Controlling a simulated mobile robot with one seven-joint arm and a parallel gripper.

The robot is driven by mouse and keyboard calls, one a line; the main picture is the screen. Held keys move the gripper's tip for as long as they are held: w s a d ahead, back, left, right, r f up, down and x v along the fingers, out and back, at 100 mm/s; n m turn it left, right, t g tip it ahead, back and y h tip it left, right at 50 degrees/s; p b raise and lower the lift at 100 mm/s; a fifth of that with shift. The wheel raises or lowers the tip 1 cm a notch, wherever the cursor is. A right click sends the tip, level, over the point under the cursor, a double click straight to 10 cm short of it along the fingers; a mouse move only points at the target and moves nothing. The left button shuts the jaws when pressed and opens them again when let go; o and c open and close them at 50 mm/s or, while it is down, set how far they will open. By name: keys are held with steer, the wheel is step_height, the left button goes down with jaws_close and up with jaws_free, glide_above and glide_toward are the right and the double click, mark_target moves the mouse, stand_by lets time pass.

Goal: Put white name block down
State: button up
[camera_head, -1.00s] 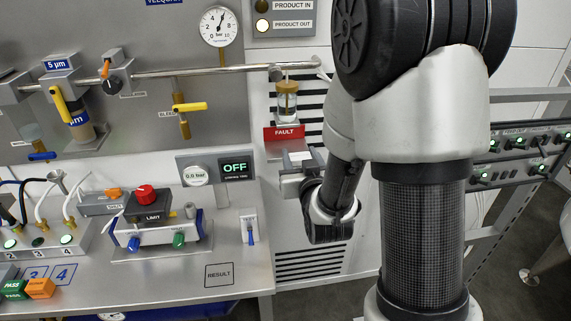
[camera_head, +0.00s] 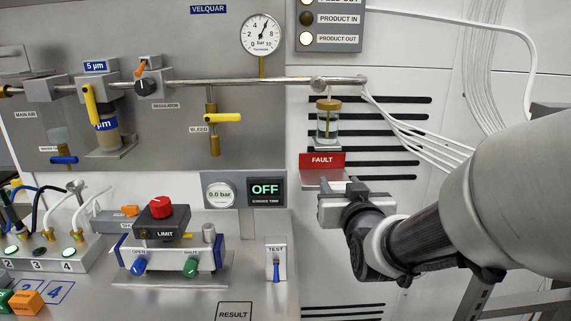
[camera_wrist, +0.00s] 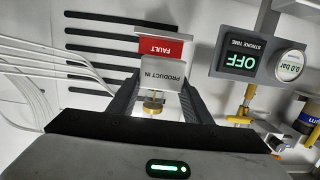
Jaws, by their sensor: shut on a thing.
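The white name block (camera_wrist: 163,78), marked PRODUCT IN, sits between the fingers of my gripper (camera_wrist: 157,86) in the wrist view, its lettering upside down there. My gripper is shut on it. The red FAULT sign (camera_wrist: 167,47) is right beside the block in that view. In the head view my gripper (camera_head: 340,200) is just below and in front of the FAULT sign (camera_head: 322,160) and its small grey ledge (camera_head: 318,177). The block cannot be made out clearly there. I cannot tell whether it touches the ledge.
A glass jar (camera_head: 328,122) hangs above the FAULT sign under the pipe. The OFF display (camera_head: 265,190) and pressure gauge (camera_head: 220,194) stand to the left. The bench holds a LIMIT unit (camera_head: 165,222), a TEST switch (camera_head: 276,262) and a RESULT square (camera_head: 234,311).

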steer(key=w+p, duration=0.9)
steer(key=w, duration=0.7)
steer(key=shift+r, duration=0.1)
steer(key=shift+s+f+b, duration=0.1)
steer(key=shift+f+b, duration=0.2)
steer(key=shift+f, duration=1.5)
steer(key=shift+f+b, duration=0.25)
steer(key=shift+b, duration=0.05)
steer(key=o, duration=1.1)
steer(key=shift+r, duration=0.1)
